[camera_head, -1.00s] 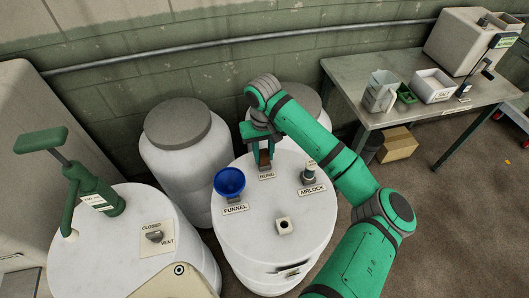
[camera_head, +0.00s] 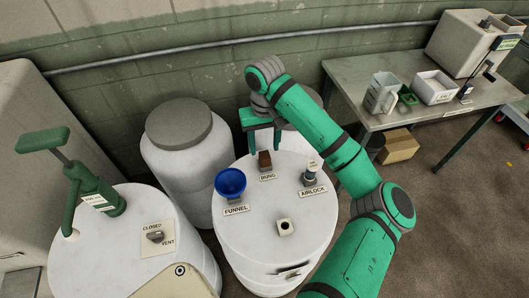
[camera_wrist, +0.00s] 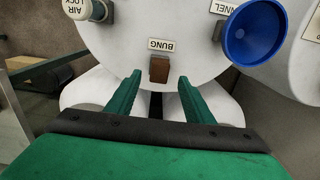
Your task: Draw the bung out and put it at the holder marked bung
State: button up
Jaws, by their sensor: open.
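The brown bung (camera_head: 265,160) stands at the holder marked BUNG (camera_head: 268,177) on top of the white drum (camera_head: 245,228). In the wrist view the bung (camera_wrist: 159,70) shows beyond my fingertips, roughly centred between them, beside the BUNG label (camera_wrist: 164,45). My gripper (camera_head: 264,150) is open and empty, raised above and behind the bung, and looks clear of it. My gripper's two green fingers (camera_wrist: 159,75) are spread in the wrist view. An open hole shows in the square fitting (camera_head: 285,227) at the front of the drum top.
A blue funnel (camera_head: 230,182) stands left of the bung, and an airlock (camera_head: 311,171) stands right of it. A green pump (camera_head: 95,190) is on the left drum. Closed drums (camera_head: 180,150) stand behind. A table (camera_head: 350,75) with containers is at the right.

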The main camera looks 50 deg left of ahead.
aim_at(264, 155)
jog(key=shift+r, duration=2.45)
jog(key=shift+f, duration=0.1)
